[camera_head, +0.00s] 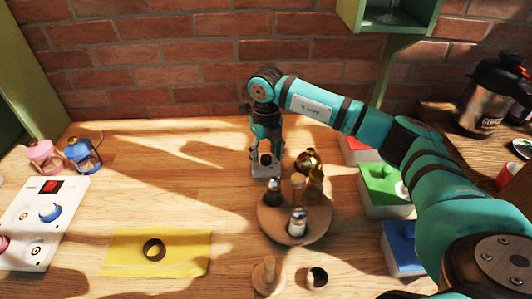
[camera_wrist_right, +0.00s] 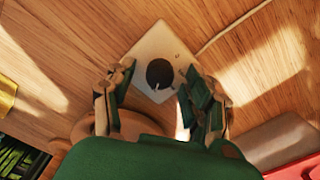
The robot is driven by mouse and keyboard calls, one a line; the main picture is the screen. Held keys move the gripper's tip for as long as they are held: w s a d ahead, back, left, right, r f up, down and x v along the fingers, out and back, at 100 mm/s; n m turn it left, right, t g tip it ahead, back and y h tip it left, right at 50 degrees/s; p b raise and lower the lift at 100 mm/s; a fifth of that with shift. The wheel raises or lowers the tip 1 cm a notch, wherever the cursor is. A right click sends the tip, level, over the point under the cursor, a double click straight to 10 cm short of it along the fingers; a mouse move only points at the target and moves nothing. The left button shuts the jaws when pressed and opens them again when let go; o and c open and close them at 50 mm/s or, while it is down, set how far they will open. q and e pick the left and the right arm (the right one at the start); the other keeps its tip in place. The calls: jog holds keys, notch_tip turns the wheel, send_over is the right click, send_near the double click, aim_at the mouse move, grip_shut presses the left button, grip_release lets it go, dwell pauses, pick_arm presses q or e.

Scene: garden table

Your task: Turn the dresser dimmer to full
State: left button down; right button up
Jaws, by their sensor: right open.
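The dresser dimmer is a pale square plate (camera_head: 266,172) with a dark round knob (camera_head: 265,159). It lies on the wooden table near the brick wall. In the right wrist view its plate (camera_wrist_right: 166,40) appears as a tilted diamond. The dark knob (camera_wrist_right: 160,72) has a small white mark near its lower edge. My right gripper (camera_head: 266,146) points down over the dimmer and hides part of it. Its fingers are open on either side of the knob; I cannot tell whether they touch it. My left gripper is not in view.
A round wooden tray (camera_head: 270,228) with several small bottles stands just in front of the dimmer, and a brass pot (camera_head: 308,160) to its right. A yellow cloth (camera_head: 190,252) and white control panel (camera_head: 30,205) lie left. A green box (camera_head: 383,178) stands right.

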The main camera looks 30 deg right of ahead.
aim_at(266, 157)
jog(key=shift+f, duration=0.15)
grip_shut()
jog(key=shift+n+b, duration=0.35)
jog(key=shift+n, duration=0.15)
grip_release()
notch_tip(266, 157, up, 12)
dwell(0.7)
